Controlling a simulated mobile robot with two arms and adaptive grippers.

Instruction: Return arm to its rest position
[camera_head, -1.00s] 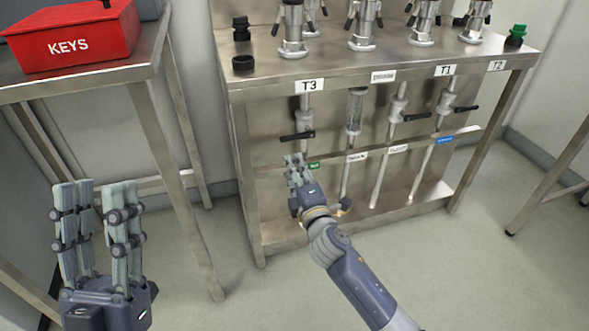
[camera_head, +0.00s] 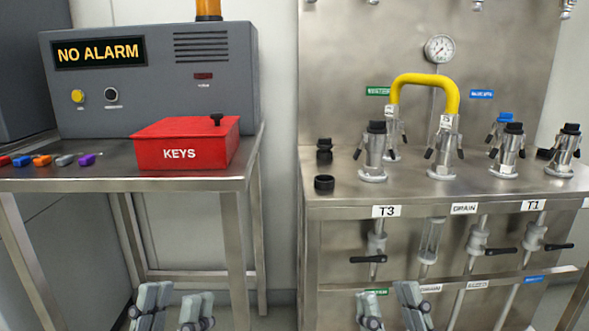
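My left gripper (camera_head: 174,308) shows only its grey fingers at the bottom edge, in front of the side table. They point up and stand apart with nothing between them. My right gripper (camera_head: 391,308) shows at the bottom edge in front of the steel bench. Its fingers are also apart and empty. The palms and both arms are out of frame below. The T3 valve with its black handle (camera_head: 367,259) is above and behind the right gripper, and I see no contact between them.
The steel bench (camera_head: 335,203) carries several metal couplings and a yellow curved hose (camera_head: 424,80). Left of it, a side table (camera_head: 100,185) holds a red KEYS box (camera_head: 187,143), a grey alarm box (camera_head: 150,75) and coloured tags. A gap separates table and bench.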

